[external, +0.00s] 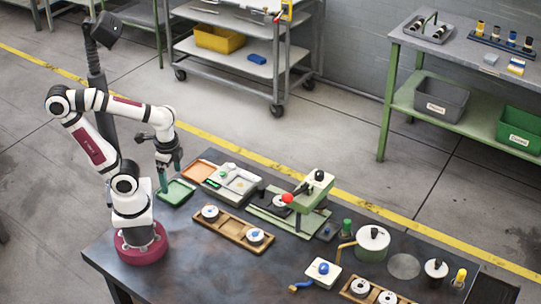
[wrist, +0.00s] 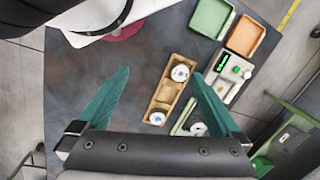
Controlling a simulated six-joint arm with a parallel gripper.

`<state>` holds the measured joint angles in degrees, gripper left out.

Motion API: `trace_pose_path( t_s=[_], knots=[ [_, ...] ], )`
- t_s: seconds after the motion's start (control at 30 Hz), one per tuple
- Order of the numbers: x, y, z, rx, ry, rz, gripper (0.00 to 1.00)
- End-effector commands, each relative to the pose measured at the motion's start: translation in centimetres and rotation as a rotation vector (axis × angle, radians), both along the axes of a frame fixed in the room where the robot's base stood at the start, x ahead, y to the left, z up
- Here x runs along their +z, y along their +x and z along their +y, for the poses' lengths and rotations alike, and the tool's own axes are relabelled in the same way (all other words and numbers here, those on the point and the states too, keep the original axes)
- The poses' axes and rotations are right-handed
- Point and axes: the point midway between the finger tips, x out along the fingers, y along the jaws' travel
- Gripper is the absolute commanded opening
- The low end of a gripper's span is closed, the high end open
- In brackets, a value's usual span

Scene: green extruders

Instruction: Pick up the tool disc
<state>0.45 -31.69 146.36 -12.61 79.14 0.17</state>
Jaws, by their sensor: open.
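Two white discs with blue centres sit in a wooden rack (external: 232,228) in the middle of the table, one at its left end (external: 210,212) and one at its right end (external: 255,236). In the wrist view the discs (wrist: 180,73) (wrist: 157,118) lie between and below my fingers. I cannot tell which disc is the tool disc. My gripper (external: 170,178) is open and empty, with teal fingers pointing down over the green tray, left of the rack. In the wrist view its fingers (wrist: 160,73) are spread wide.
A round pot (external: 373,240) and a second wooden rack (external: 350,296) are farther right. The front left is clear.

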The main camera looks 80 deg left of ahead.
Motion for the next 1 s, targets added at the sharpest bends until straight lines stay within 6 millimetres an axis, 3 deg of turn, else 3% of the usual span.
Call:
trace_pose_path(
  t_s=[0.07,0.13,0.23,0.3,0.4,0.5,0.63,0.9,1.0],
  knots=[
    [0.9,2.0,0.0,0.105,-0.006,-0.013,1.00],
    [2.4,6.3,0.1,0.344,-0.018,-0.042,1.00],
    [3.5,15.3,1.0,0.835,-0.041,-0.096,1.00],
    [2.9,21.4,2.0,1.180,-0.054,-0.127,1.00],
    [0.5,28.2,3.8,1.599,-0.068,-0.154,1.00],
    [-1.8,32.2,5.1,1.879,-0.074,-0.167,1.00],
    [-3.6,34.1,5.8,2.032,-0.075,-0.172,1.00],
    [-10.9,34.1,5.8,2.042,-0.073,-0.171,1.00],
    [-12.8,34.1,5.7,2.040,-0.074,-0.172,1.00]
  ],
)
